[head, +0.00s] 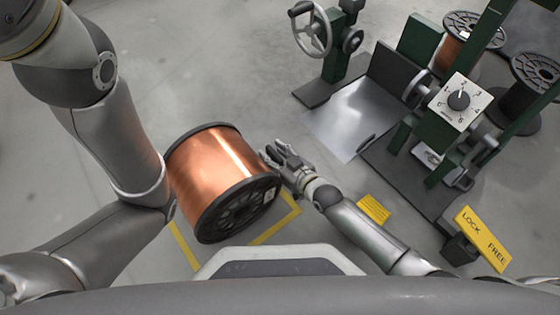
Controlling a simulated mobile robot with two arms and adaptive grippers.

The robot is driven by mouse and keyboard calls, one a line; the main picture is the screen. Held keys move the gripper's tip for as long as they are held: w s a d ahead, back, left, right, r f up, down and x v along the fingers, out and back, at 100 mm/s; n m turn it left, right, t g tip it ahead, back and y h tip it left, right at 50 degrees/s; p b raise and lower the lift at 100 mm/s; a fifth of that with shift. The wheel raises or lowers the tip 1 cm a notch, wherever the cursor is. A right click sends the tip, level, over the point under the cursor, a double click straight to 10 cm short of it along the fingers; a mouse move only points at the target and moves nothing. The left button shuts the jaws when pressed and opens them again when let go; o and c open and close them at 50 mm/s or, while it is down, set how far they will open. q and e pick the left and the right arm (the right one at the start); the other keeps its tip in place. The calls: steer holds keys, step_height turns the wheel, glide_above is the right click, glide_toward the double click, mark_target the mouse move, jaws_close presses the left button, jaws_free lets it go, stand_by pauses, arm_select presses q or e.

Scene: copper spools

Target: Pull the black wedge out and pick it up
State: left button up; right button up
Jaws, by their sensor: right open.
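A large copper spool (213,168) with black flanges lies on its side on the grey floor. My right gripper (274,155) is open, right beside the spool's right flange. I cannot tell whether its fingers touch the flange. I cannot make out the black wedge; the spool or my right gripper may be hiding it. My left arm crosses the left side of the head view, and its gripper is outside the picture.
Yellow floor lines (263,236) run around the spool. A green machine with a dial (459,101), a handwheel (309,30) and a yellow LOCK/FREE lever (483,239) stands at the right. A metal plate (345,118) lies before it. Floor above the spool is clear.

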jaws_close()
stand_by(0.3)
stand_by(0.3)
